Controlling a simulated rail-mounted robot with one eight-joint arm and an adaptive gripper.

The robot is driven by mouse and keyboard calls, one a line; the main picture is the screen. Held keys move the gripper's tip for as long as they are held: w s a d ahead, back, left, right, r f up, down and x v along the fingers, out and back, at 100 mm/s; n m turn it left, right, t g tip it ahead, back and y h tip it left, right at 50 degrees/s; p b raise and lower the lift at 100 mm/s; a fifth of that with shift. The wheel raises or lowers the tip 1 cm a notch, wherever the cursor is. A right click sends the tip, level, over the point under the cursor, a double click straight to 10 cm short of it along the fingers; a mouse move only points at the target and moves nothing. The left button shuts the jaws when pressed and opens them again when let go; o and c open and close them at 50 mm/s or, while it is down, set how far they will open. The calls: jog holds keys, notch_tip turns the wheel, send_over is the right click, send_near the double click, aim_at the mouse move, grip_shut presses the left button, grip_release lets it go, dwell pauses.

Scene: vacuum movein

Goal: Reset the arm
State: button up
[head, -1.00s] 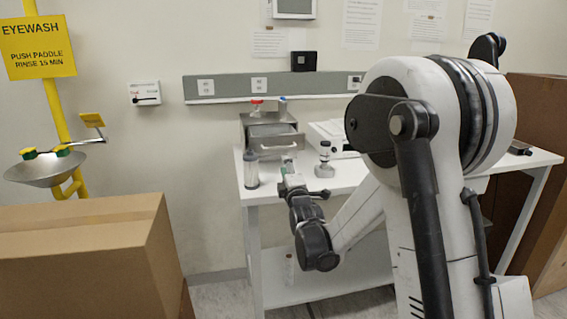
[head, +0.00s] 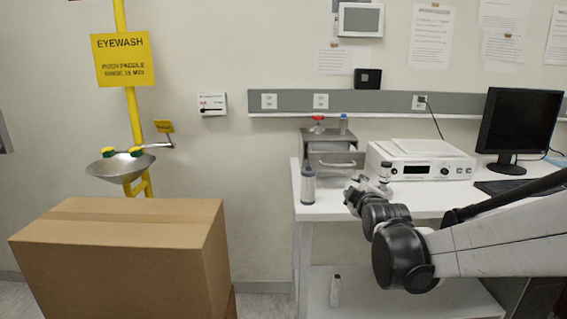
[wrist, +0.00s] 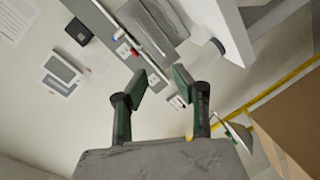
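My gripper (head: 352,194) is held in front of the white bench (head: 430,203) in the head view, its fingers too small there to read. In the wrist view my gripper (wrist: 161,84) has its two green-padded fingers spread apart with nothing between them. My arm reaches in from the right of the head view, low and roughly level, and hides part of the bench front. A small microscope-like item (head: 385,178) stands on the bench just behind the gripper; I cannot tell the gap between them.
A clear cylinder (head: 308,185) and a grey drawer unit (head: 333,152) stand on the bench's left end. A white instrument (head: 425,163) and a monitor (head: 518,120) are further right. A cardboard box (head: 120,255) and an eyewash bowl (head: 120,166) are left. Floor between box and bench is clear.

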jog(key=s+f+m+g, duration=0.3)
jog(key=s+m, duration=0.1)
jog(key=s, duration=0.8)
jog(key=s+f+m+g, duration=0.2)
jog(key=s+m+g, duration=0.1)
jog(key=s, duration=0.9)
jog(key=s+f+m+g, duration=0.3)
jog(key=s+m, duration=0.2)
jog(key=s, duration=0.7)
jog(key=shift+s+d+f, duration=0.15)
jog(key=shift+d+f, duration=0.1)
jog(key=shift+f, duration=0.05)
